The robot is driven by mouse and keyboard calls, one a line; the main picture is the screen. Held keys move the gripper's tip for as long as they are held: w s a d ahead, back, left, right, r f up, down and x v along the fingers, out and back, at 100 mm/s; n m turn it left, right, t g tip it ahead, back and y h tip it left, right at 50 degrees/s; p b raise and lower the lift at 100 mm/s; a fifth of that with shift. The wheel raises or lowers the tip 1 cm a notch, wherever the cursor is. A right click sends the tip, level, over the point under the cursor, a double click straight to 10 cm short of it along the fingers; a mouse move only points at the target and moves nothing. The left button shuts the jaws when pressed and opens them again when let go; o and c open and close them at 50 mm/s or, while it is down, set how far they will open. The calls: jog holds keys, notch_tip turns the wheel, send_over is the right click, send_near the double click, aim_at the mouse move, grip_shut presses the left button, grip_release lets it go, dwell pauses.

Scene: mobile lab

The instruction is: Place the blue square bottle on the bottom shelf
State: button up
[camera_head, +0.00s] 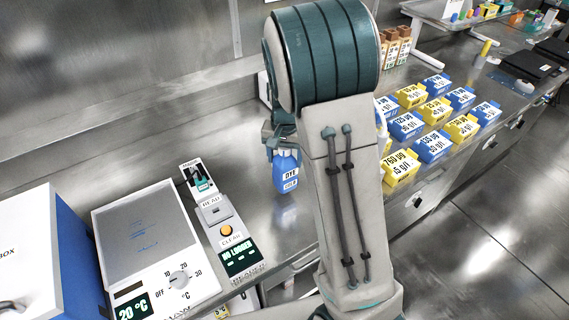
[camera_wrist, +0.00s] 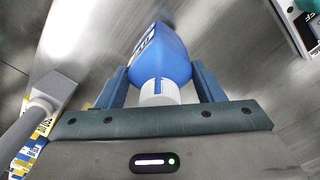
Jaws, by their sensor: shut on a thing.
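The blue square bottle (camera_head: 286,171) with a white label hangs upright in the head view, just left of my arm and over the steel counter. It also shows in the wrist view (camera_wrist: 163,55), with its white cap (camera_wrist: 159,92) toward me. My gripper (camera_wrist: 160,85) is shut on the bottle near its cap, one finger on each side. In the head view my gripper (camera_head: 282,140) is partly hidden by my arm. I cannot tell exactly how far the bottle is above the counter. No bottom shelf can be made out.
A hot plate (camera_head: 150,243) reading 20 °C and a reader device (camera_head: 222,225) stand on the counter at left, beside a white and blue box (camera_head: 38,255). Several yellow and blue labelled boxes (camera_head: 433,147) fill the counter at right. The floor (camera_head: 500,235) at lower right is clear.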

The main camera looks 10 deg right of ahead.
jog(key=shift+f, duration=1.9)
jog(key=o, duration=1.6)
jog(key=shift+c, duration=0.2)
